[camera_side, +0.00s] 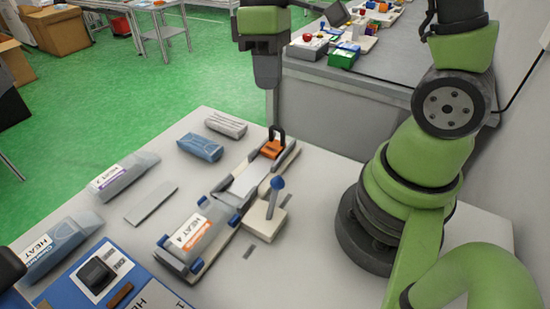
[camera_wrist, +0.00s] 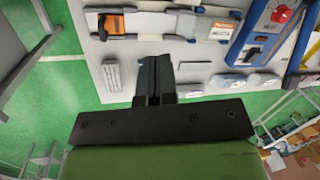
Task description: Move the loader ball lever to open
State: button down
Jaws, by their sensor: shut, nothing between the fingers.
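The loader ball lever, a blue ball (camera_side: 277,183) on a short stem, stands roughly upright on a cream block (camera_side: 264,219) beside the loader (camera_side: 240,187) in the side view. The lever cannot be made out clearly in the wrist view. The loader is a long pale fixture with a HEAT 4 pack (camera_side: 196,236) at its near end. My gripper (camera_side: 272,119) hangs above the far edge of the table, beyond the loader, apart from the lever. It also shows in the wrist view (camera_wrist: 155,58), with its fingers shut and empty.
An orange clamp (camera_side: 272,149) with a black handle sits at the loader's far end. Several grey and blue packs (camera_side: 201,147) lie left of the loader. A blue board (camera_side: 75,285) lies at the near left. A second bench (camera_side: 385,75) stands behind.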

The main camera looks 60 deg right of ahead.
jog(key=shift+w+d+f+n+g, duration=0.15)
jog(key=shift+f+n+g, duration=0.1)
jog(key=shift+f, duration=0.3)
jog(key=shift+w+d+f+n+g, duration=0.15)
jog(key=shift+f+g, duration=0.1)
jog(key=shift+f, duration=0.25)
jog(key=shift+a, duration=0.1)
send_near(273, 200)
notch_tip(273, 200, down, 5)
jog(key=d, duration=0.3)
jog(key=shift+s+a+r, duration=0.1)
jog(key=shift+a, duration=0.3)
